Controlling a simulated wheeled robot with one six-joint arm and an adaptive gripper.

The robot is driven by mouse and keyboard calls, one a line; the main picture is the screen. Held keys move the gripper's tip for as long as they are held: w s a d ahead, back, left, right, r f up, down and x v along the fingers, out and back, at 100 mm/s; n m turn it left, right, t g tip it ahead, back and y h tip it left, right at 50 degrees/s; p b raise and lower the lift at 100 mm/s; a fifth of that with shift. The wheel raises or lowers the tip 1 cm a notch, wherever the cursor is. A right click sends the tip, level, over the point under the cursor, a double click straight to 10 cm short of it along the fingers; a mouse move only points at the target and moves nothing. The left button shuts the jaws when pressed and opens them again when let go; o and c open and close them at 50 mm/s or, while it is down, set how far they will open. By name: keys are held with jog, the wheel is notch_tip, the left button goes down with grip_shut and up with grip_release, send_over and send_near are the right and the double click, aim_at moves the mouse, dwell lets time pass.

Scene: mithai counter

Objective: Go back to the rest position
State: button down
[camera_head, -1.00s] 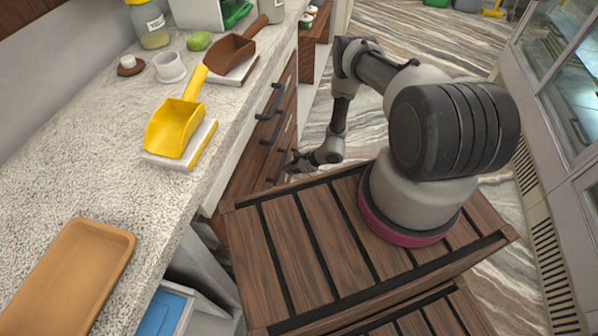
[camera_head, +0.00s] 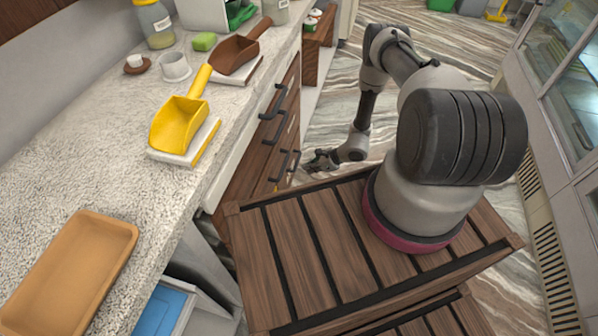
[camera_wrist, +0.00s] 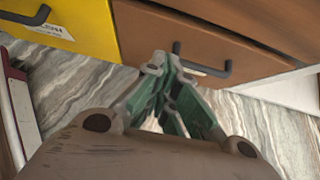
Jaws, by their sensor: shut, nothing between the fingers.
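My gripper (camera_head: 318,161) hangs low beyond the far edge of my slatted wooden deck, near the drawer fronts of the counter. In the wrist view my gripper (camera_wrist: 168,105) has its green-lined fingers together, with nothing held.
A blue bin (camera_head: 160,312) is below. A glass case (camera_head: 572,85) stands right. Marbled floor (camera_head: 335,105) is open beyond.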

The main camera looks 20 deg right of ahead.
jog(key=s+r+n+g+y, duration=0.2)
jog(key=s+r+n+g, duration=0.2)
jog(key=s+r, duration=0.6)
jog(key=s+d+r+n+g+h, duration=0.1)
jog(key=s+d+r+n+g, duration=0.2)
jog(key=r, duration=0.9)
jog(key=s+d+r+n+h, duration=0.2)
jog(key=r+n, duration=0.4)
jog(key=r, duration=0.5)
jog(key=s+d+r+n+g+h, duration=0.1)
jog(key=s+d+r+n+g, duration=0.2)
jog(key=r, duration=0.9)
jog(key=s+r+n+t+h, duration=0.2)
jog(key=s+r+n+t, duration=0.2)
jog(key=r, duration=0.9)
jog(key=s+r+n+t+h, duration=0.3)
jog(key=s+r+n+t, duration=0.1)
jog(key=r, duration=0.9)
jog(key=shift+s+d+n+t+h, duration=0.3)
jog(key=shift+s+t, duration=0.2)
jog(key=shift+t, duration=0.2)
